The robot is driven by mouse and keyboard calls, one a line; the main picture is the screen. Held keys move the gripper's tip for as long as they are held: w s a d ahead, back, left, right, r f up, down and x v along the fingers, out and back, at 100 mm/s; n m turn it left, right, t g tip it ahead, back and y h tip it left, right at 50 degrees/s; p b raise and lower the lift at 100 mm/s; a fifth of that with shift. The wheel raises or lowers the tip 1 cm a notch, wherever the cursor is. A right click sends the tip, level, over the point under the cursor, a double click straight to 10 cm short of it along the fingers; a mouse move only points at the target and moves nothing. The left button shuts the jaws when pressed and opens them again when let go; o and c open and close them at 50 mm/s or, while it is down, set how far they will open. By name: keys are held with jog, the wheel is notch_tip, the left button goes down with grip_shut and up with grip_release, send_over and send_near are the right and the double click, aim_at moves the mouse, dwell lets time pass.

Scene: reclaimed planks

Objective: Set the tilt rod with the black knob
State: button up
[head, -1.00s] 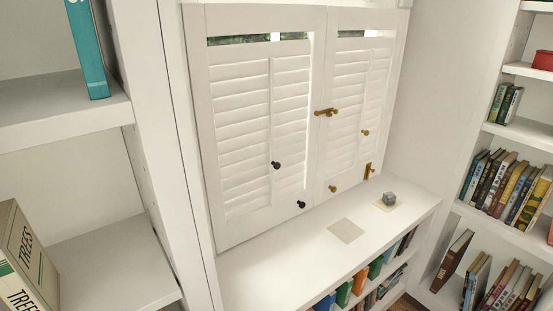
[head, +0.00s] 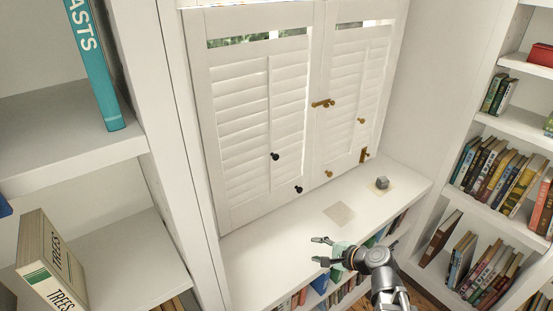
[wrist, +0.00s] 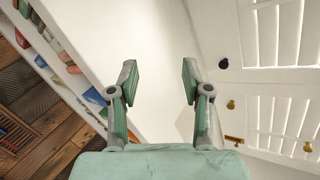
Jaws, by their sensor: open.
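A white louvered shutter panel stands at the left of the window. Its vertical tilt rod (head: 269,110) runs down the slats, with a black knob (head: 275,156) near its lower end. A second black knob (head: 298,189) sits on the panel's lower right frame. One black knob (wrist: 223,64) shows clearly in the wrist view, apparently the frame one. My gripper (head: 322,250) is open and empty over the front of the white ledge, below and right of both black knobs, apart from them. Its spread fingers (wrist: 159,80) show in the wrist view.
The right shutter panel has a brass latch (head: 322,103), brass knobs (head: 361,120) and a brass handle (head: 364,155). Bookshelves flank both sides.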

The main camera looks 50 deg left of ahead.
jog(key=a+r+m+y, duration=0.2)
jog(key=a+r, duration=0.1)
jog(key=r, duration=0.4)
jog(key=a+r+m+y, duration=0.2)
jog(key=a+r+m, duration=0.15)
jog(key=r, duration=0.25)
jog(key=m+t+y, duration=0.2)
jog(key=m, duration=0.7)
send_near(277, 157)
jog(key=a+p, duration=0.1)
jog(key=a, duration=0.2)
jog(key=a+p, duration=0.1)
jog(key=a, duration=0.2)
jog(key=w+a+p, duration=0.1)
jog(key=a+p, duration=0.1)
jog(key=a, duration=0.2)
jog(key=shift+a+f, duration=0.15)
jog(key=shift+f, duration=0.1)
jog(key=shift+s, duration=0.1)
grip_shut()
jog(key=shift+r, duration=0.1)
